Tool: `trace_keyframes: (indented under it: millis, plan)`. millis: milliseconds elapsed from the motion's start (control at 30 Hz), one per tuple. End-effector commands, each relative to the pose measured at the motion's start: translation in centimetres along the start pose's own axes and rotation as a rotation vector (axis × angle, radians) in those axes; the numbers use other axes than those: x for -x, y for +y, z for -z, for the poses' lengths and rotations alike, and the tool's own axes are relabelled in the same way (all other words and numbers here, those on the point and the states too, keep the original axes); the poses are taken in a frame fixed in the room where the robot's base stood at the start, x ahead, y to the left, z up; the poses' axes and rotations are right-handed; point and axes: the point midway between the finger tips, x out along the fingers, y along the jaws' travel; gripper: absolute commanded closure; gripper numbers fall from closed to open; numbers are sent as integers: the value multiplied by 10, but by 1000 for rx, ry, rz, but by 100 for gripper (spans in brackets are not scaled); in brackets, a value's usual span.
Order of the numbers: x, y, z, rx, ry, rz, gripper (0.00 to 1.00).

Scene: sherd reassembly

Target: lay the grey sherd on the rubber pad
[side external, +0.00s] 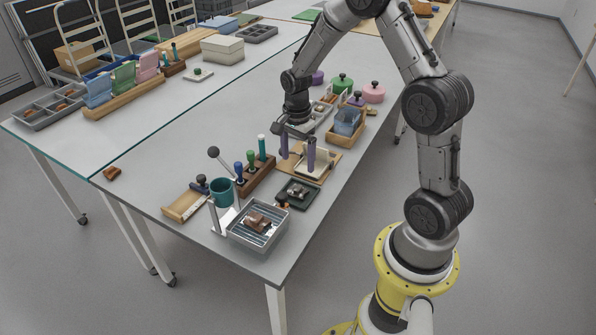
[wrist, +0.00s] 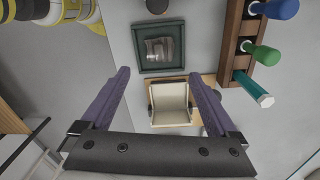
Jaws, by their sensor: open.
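A dark green square pad with a raised rim (side external: 284,197), which looks like the rubber pad, lies near the table's right edge. It also shows in the wrist view (wrist: 141,66). A grey-brown sherd (wrist: 160,44) lies inside its rim, and the sherd is small in the side view (side external: 297,191). I cannot tell for certain whether this is the grey sherd. My gripper (side external: 297,151) points down with its purple fingers wide apart and nothing between them. In the wrist view, the fingertips (wrist: 160,77) frame the area between the pad and a cream open-sided holder (wrist: 170,103).
A wooden rack (side external: 258,177) with upright coloured-handled tools stands beside the pad. A metal tray (side external: 240,238) with brown pieces sits at the near table corner, by a teal cup (side external: 221,192). A wooden box with blue contents (side external: 347,124) stands behind the gripper. The table's left middle is clear.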

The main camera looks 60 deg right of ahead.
Motion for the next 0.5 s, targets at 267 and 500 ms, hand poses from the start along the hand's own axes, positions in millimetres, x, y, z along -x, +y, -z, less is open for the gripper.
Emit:
trace_keyframes:
  millis: [267,500]
  plan:
    - [29,1,-3,22,2,9,5]
    - [104,29,-39,384,38,119,5]
